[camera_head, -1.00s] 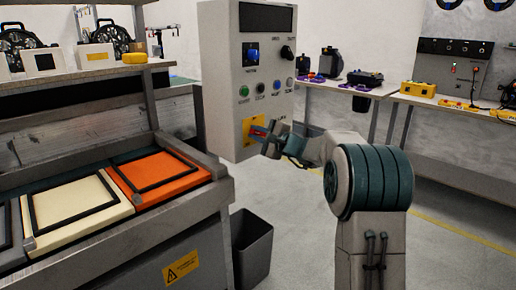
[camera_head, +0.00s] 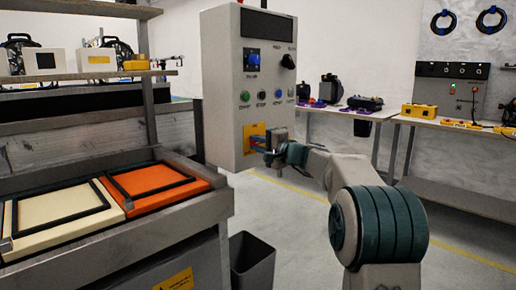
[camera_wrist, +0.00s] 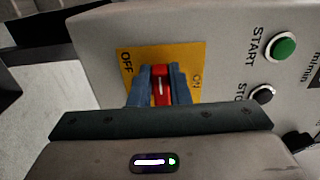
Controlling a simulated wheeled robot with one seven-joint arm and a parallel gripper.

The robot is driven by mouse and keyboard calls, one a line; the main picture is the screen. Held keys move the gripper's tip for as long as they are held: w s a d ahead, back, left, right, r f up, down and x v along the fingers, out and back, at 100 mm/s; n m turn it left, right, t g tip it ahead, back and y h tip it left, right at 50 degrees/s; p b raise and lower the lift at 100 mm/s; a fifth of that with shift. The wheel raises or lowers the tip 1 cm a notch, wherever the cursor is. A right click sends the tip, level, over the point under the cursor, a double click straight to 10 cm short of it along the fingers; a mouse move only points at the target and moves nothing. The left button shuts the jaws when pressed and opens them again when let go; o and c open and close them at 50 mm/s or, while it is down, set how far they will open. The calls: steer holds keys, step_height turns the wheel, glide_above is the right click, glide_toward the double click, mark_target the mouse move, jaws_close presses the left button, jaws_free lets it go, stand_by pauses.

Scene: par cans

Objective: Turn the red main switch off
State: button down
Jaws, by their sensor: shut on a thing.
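The red main switch (camera_wrist: 161,85) sits on a yellow plate (camera_wrist: 190,55) marked OFF and ON. In the wrist view its red handle stands between the two labels, OFF to the left and ON to the right. My gripper (camera_wrist: 162,86) has its two blue fingers closed on either side of the red handle. In the head view my gripper (camera_head: 258,143) reaches the yellow plate low on the grey control cabinet (camera_head: 222,90) and mostly hides the switch.
A green START button (camera_wrist: 281,46) and a dark stop button (camera_wrist: 263,95) are right of the switch in the wrist view. A bench with orange and cream panels (camera_head: 160,188) stands left. A dark bin (camera_head: 252,262) stands below the cabinet. Floor is clear to the right.

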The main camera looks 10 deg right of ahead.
stand_by(0.3)
steer(key=c, duration=1.4)
jaws_free()
steer(key=shift+o, duration=0.2)
steer(key=p+v, duration=0.1)
steer(key=v, duration=1.2)
steer(key=shift+s+d+p, duration=0.3)
steer(key=shift+p, duration=0.05)
